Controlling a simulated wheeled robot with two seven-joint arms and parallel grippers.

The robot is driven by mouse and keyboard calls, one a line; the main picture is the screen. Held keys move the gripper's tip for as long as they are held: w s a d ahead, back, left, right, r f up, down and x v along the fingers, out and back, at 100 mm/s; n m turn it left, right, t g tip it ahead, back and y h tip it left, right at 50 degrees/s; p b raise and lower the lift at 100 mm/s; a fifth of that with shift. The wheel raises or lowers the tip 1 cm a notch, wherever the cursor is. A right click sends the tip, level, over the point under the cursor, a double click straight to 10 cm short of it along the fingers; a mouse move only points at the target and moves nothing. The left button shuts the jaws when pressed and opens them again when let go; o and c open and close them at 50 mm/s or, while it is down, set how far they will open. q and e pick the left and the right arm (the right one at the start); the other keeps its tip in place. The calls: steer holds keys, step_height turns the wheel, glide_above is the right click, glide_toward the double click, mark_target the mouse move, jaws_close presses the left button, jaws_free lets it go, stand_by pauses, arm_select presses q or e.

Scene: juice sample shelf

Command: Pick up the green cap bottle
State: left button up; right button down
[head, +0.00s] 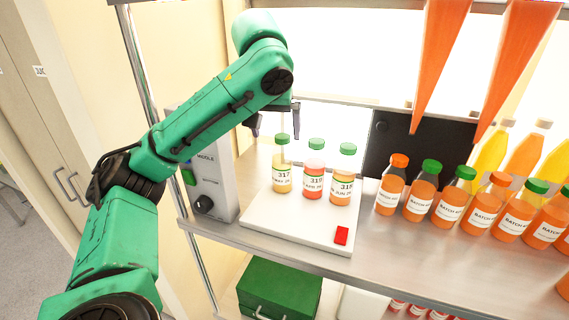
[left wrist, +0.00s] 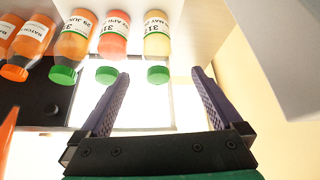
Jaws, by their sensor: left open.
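Three bottles with green caps stand upright on a white board: a yellow one labelled 317 (head: 282,172), a red one (head: 314,172) and an orange one (head: 344,178). My left gripper (head: 274,122) is open and empty, just above and behind the yellow bottle's cap. In the left wrist view, the scene appears upside down. The yellow bottle (left wrist: 157,42) has its green cap (left wrist: 158,74) between the lines of the two open fingers (left wrist: 160,76), apart from both. The red bottle (left wrist: 114,38) lies left of the left finger. My right gripper is not in view.
Several juice bottles with green or orange caps, such as this one (head: 420,195), line the shelf at right. A grey device (head: 208,180) stands left of the white board (head: 290,235). Orange tapered shapes (head: 440,55) hang at upper right. A green box (head: 278,290) is below.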

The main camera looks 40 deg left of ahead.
mark_target(282, 157)
arm_select(q)
steer(key=x, duration=0.5)
steer(key=shift+w+f, duration=0.1)
steer(key=shift+f, duration=0.2)
steer(key=b+x, duration=0.1)
steer(key=x, duration=0.2)
steer(key=shift+w+r, duration=0.15)
steer(key=shift+w, duration=0.05)
steer(key=x, duration=0.1)
steer(key=p+x, duration=0.1)
steer(key=x, duration=0.1)
steer(key=shift+s+d, duration=0.2)
steer(key=shift+s, duration=0.05)
steer(key=shift+w+a+f, duration=0.1)
steer(key=shift+w+f, duration=0.05)
steer(key=shift+f, duration=0.35)
steer(key=shift+w+a+f, duration=0.1)
steer(key=shift+w+f, duration=0.05)
steer(key=c, duration=1.5)
jaws_close()
steer(key=shift+r, duration=0.6)
step_height(282, 157, up, 13)
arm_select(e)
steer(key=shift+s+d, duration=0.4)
arm_select(q)
steer(key=shift+f, duration=0.1)
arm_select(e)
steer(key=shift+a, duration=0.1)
